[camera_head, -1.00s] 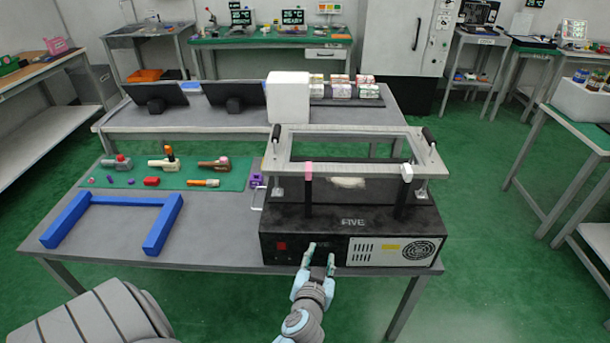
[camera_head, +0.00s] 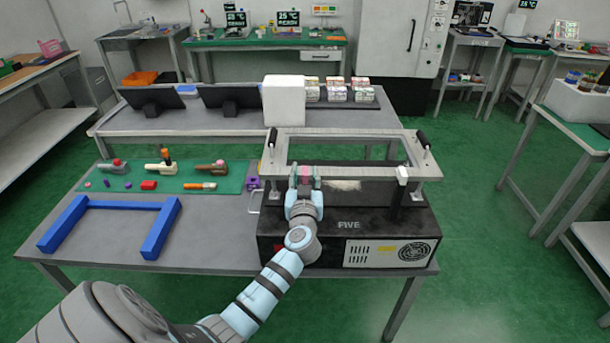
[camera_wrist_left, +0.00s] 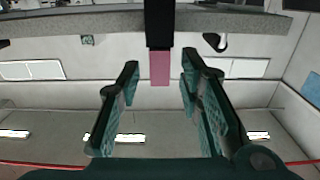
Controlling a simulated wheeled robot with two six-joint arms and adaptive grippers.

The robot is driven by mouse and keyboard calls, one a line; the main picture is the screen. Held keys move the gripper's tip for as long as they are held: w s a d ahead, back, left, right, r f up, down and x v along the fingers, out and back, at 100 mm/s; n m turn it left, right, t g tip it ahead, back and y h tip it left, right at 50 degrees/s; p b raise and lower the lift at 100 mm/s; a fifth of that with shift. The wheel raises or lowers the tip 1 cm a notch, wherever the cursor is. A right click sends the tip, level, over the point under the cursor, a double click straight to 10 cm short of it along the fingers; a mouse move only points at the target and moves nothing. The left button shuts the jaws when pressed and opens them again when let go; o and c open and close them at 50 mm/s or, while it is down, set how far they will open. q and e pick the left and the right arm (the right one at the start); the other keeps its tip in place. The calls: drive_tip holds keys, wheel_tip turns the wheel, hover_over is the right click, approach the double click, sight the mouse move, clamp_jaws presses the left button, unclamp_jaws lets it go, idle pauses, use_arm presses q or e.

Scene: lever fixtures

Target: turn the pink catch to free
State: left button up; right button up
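The pink catch (camera_head: 306,171) is on the front left of the black machine's raised metal frame (camera_head: 350,191). In the left wrist view the pink catch (camera_wrist_left: 160,68) is a small block at the end of a dark post, centred between my fingertips with a gap on each side. My left gripper (camera_head: 306,174) is open and its fingers flank the catch; no contact shows. It also shows in the left wrist view (camera_wrist_left: 160,72) with both fingers spread. The gripper and wrist hide the post below the catch in the head view. My right gripper is not in view.
A white catch (camera_head: 402,172) sits on the frame's front right. The black machine body (camera_head: 350,226) stands below. A blue bracket (camera_head: 165,228) and a green mat (camera_head: 232,182) with small parts lie to the left. The grey table between them is clear.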

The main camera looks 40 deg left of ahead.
use_arm(q)
clamp_jaws()
